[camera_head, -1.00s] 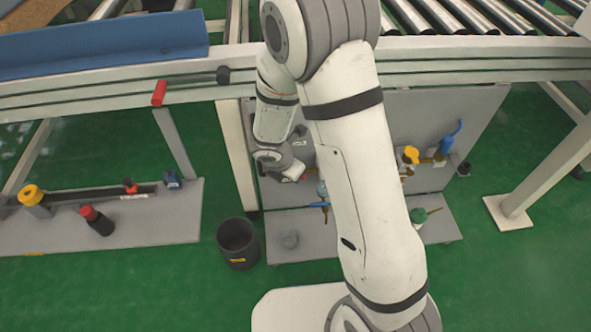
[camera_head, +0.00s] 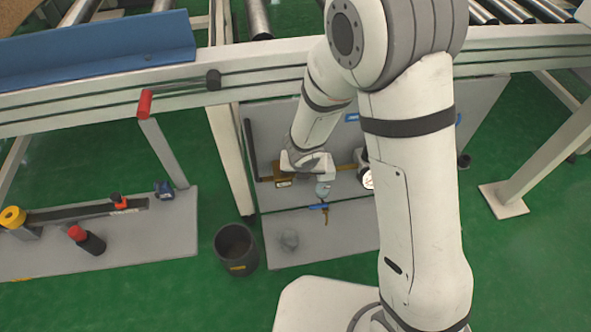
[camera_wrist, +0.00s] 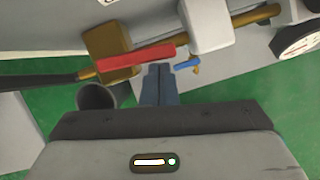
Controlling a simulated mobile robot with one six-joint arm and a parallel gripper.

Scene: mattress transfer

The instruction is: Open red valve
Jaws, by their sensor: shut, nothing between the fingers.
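The red valve handle (camera_wrist: 135,57) shows in the wrist view as a long bar in front of a brass valve block (camera_wrist: 105,42) on a pipe. The handle lies roughly along the pipe. My gripper (camera_wrist: 160,70) is shut and empty, its fingertips close to the right end of the red handle. Whether they touch it I cannot tell. In the head view the brass block (camera_head: 283,181) shows just below my wrist, and the red handle is hidden there.
A small blue handle (camera_wrist: 187,64) sits just right of my fingertips. A pressure gauge (camera_wrist: 297,40) is farther right. A dark bin (camera_head: 236,248) stands on the green floor left of the valve panel (camera_head: 272,130). The conveyor frame (camera_head: 270,78) runs above the panel.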

